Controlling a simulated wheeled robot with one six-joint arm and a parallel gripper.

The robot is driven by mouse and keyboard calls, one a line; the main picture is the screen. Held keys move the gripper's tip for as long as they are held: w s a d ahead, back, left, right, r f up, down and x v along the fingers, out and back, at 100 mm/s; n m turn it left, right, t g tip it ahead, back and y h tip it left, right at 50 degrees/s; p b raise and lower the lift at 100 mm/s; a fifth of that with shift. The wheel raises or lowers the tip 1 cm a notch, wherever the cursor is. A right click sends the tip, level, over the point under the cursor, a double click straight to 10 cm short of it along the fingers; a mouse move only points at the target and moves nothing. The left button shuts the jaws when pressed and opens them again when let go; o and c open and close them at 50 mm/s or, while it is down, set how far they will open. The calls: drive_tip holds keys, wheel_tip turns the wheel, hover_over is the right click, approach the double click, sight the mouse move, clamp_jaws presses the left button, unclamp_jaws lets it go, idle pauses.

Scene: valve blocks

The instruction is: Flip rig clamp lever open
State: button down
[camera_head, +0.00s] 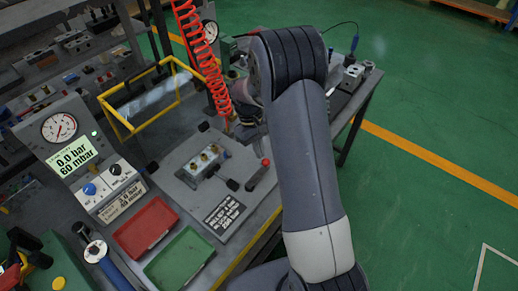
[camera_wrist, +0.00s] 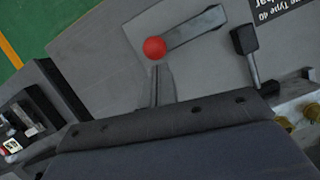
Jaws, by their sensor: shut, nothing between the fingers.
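The clamp lever (camera_head: 258,176) is a dark grey bar with a red ball knob (camera_head: 266,162), lying on the grey rig plate (camera_head: 180,190) right of the valve block (camera_head: 205,162). In the wrist view the lever (camera_wrist: 195,31) runs up and right from its red knob (camera_wrist: 155,48). My gripper (camera_wrist: 160,82) is shut and empty, its fingertips just below the knob in that view. Whether they touch it, I cannot tell. In the head view my forearm and wrist hide the fingers.
A black-tipped toggle handle (camera_wrist: 243,40) lies right of the lever. A red tray (camera_head: 146,226) and a green tray (camera_head: 180,259) stand at the front. A gauge panel (camera_head: 65,145) is at left. A coiled red hose (camera_head: 196,45) hangs behind the plate, beside a yellow-framed guard (camera_head: 150,98).

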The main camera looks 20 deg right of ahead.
drive_tip(key=shift+s+d+m, duration=0.15)
drive_tip(key=shift+d+m, duration=0.1)
drive_tip(key=shift+m, duration=0.15)
drive_tip(key=shift+s+d, duration=0.15)
drive_tip(key=shift+d, duration=0.05)
drive_tip(key=shift+s+d+m+y+b, duration=0.25)
drive_tip(key=shift+s+d+m, duration=0.1)
drive_tip(key=shift+m, duration=0.35)
drive_tip(key=shift+s+d+m+y+b, duration=0.15)
drive_tip(key=shift+s+d+m+y, duration=0.15)
drive_tip(key=shift+m, duration=0.4)
drive_tip(key=s+m, duration=0.1)
drive_tip(key=d+m, duration=0.1)
drive_tip(key=s+m+y, duration=0.1)
drive_tip(key=shift+s+d+m+b, duration=0.25)
drive_tip(key=shift+s+m+b, duration=0.05)
drive_tip(key=shift+s+b, duration=0.05)
drive_tip(key=s+m, duration=0.2)
drive_tip(key=m+y, duration=0.1)
drive_tip(key=shift+s+d, duration=0.3)
drive_tip(key=shift+s, duration=0.1)
drive_tip(key=shift+s+a+m+t+y+b, duration=0.1)
drive_tip(key=shift+s+m+t+y+b, duration=0.15)
drive_tip(key=shift+s+m, duration=0.7)
drive_tip(key=shift+s+a+m+t+y+b, duration=0.1)
drive_tip(key=shift+s+m+t+y+b, duration=0.1)
drive_tip(key=shift+s+m, duration=0.75)
drive_tip(key=shift+w+m, duration=0.3)
drive_tip(key=shift+r, duration=0.1)
